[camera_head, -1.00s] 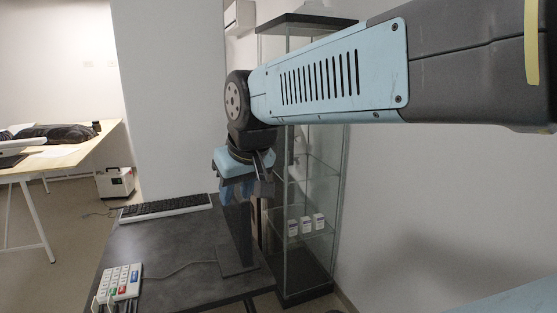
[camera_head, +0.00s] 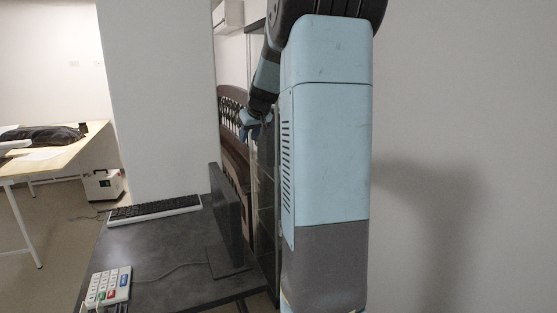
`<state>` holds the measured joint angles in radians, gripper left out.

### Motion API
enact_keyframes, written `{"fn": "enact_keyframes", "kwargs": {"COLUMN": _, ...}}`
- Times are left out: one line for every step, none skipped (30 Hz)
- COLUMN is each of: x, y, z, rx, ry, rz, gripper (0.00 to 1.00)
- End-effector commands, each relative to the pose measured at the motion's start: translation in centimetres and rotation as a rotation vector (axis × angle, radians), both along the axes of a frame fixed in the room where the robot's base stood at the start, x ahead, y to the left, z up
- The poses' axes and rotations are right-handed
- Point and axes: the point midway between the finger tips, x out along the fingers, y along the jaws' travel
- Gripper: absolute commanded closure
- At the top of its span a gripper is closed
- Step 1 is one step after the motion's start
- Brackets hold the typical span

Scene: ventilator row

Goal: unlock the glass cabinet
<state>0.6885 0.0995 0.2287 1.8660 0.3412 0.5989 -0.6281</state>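The glass cabinet (camera_head: 265,205) stands behind the desk against the right wall. My raised arm hides most of it, and only a narrow strip of its left side shows. Its lock and any key cannot be made out. My gripper (camera_head: 254,128) is small and far off, at the cabinet's left side in the picture. Its fingers are too small and dark to tell whether they are open or shut, or whether they touch the cabinet.
A brown wooden piece of furniture (camera_head: 236,150) stands behind the monitor. A wooden table (camera_head: 50,165) is at the far left.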

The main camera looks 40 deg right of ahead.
Motion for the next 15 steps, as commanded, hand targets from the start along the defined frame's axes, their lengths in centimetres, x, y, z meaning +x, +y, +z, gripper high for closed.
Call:
{"fn": "enact_keyframes", "kwargs": {"x": 1.0, "y": -2.6, "z": -0.9, "rx": 0.005, "ry": -0.009, "rz": -0.016, "gripper": 0.64}}
{"fn": "enact_keyframes", "kwargs": {"x": 1.6, "y": -4.0, "z": -1.3, "rx": 0.006, "ry": -0.016, "rz": -0.023, "gripper": 0.64}}
{"fn": "enact_keyframes", "kwargs": {"x": 2.2, "y": -5.8, "z": -1.8, "rx": 0.007, "ry": -0.026, "rz": -0.031, "gripper": 0.64}}
{"fn": "enact_keyframes", "kwargs": {"x": 2.7, "y": -7.3, "z": -2.2, "rx": 0.007, "ry": -0.035, "rz": -0.038, "gripper": 0.64}}
{"fn": "enact_keyframes", "kwargs": {"x": 3.1, "y": -8.8, "z": -2.7, "rx": 0.009, "ry": -0.043, "rz": -0.047, "gripper": 0.64}}
{"fn": "enact_keyframes", "kwargs": {"x": 3.6, "y": -10.7, "z": -3.4, "rx": 0.010, "ry": -0.053, "rz": -0.057, "gripper": 0.64}}
{"fn": "enact_keyframes", "kwargs": {"x": 3.9, "y": -12.2, "z": -3.8, "rx": 0.009, "ry": -0.062, "rz": -0.065, "gripper": 0.64}}
{"fn": "enact_keyframes", "kwargs": {"x": 4.2, "y": -13.7, "z": -4.3, "rx": 0.009, "ry": -0.071, "rz": -0.075, "gripper": 0.64}}
{"fn": "enact_keyframes", "kwargs": {"x": 4.4, "y": -15.5, "z": -4.9, "rx": 0.009, "ry": -0.081, "rz": -0.085, "gripper": 0.64}}
{"fn": "enact_keyframes", "kwargs": {"x": 4.6, "y": -16.9, "z": -5.4, "rx": 0.010, "ry": -0.089, "rz": -0.094, "gripper": 0.64}}
{"fn": "enact_keyframes", "kwargs": {"x": 4.7, "y": -18.2, "z": -5.9, "rx": 0.009, "ry": -0.098, "rz": -0.101, "gripper": 0.64}}
{"fn": "enact_keyframes", "kwargs": {"x": 4.8, "y": -19.8, "z": -6.4, "rx": 0.009, "ry": -0.108, "rz": -0.112, "gripper": 0.64}}
{"fn": "enact_keyframes", "kwargs": {"x": 4.8, "y": -20.9, "z": -6.8, "rx": 0.008, "ry": -0.113, "rz": -0.120, "gripper": 0.64}}
{"fn": "enact_keyframes", "kwargs": {"x": 4.8, "y": -21.9, "z": -7.2, "rx": 0.007, "ry": -0.119, "rz": -0.126, "gripper": 0.64}}
{"fn": "enact_keyframes", "kwargs": {"x": 4.8, "y": -23.2, "z": -7.6, "rx": 0.006, "ry": -0.127, "rz": -0.135, "gripper": 0.64}}
